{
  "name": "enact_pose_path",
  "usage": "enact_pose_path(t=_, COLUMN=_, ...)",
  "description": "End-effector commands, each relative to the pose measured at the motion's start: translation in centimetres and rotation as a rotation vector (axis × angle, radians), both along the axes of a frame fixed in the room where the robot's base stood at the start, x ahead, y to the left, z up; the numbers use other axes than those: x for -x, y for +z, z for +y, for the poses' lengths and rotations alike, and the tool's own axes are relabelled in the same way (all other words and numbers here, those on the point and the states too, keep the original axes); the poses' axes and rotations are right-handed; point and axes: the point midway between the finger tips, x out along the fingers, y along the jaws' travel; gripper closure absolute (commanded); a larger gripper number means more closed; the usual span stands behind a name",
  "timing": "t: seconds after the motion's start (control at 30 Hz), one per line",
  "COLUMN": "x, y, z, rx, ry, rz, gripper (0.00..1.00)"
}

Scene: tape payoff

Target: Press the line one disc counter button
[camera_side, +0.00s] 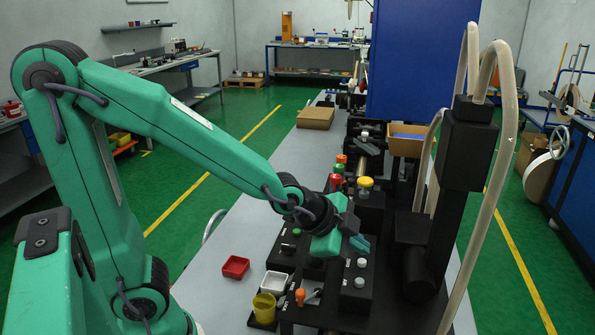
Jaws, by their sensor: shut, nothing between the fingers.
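My gripper (360,243) is shut and empty, its teal fingers low over a black control box (357,296) on the bench. Two pale round buttons show on this box, one (361,263) just below the fingertips in the picture and one (359,283) nearer the camera. Whether the fingers touch anything is too small to tell. Farther back are a yellow knob (365,183), a red button (335,182) and a green one (339,169). No label is readable, so I cannot tell which is the line one disc counter button. My wrist hides part of the black fixtures.
A red tray (235,267), a white tray (274,282) and a yellow cup (264,307) stand left of the box. A black column (455,190) with pale hoses rises close on the right. A cardboard box (316,118) lies farther back.

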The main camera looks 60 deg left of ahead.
Motion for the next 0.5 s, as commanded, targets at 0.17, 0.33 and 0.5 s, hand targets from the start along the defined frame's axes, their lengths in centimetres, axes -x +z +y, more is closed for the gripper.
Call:
enact_pose_path(t=0.17, x=-0.1, y=1.0, z=0.0, rx=0.001, ry=0.000, rz=-0.004, gripper=1.00)
enact_pose_path(t=0.33, x=0.0, y=2.2, z=0.0, rx=0.001, ry=0.000, rz=-0.004, gripper=1.00)
enact_pose_path(t=0.5, x=-0.1, y=3.4, z=0.0, rx=0.001, ry=0.000, rz=-0.004, gripper=1.00)
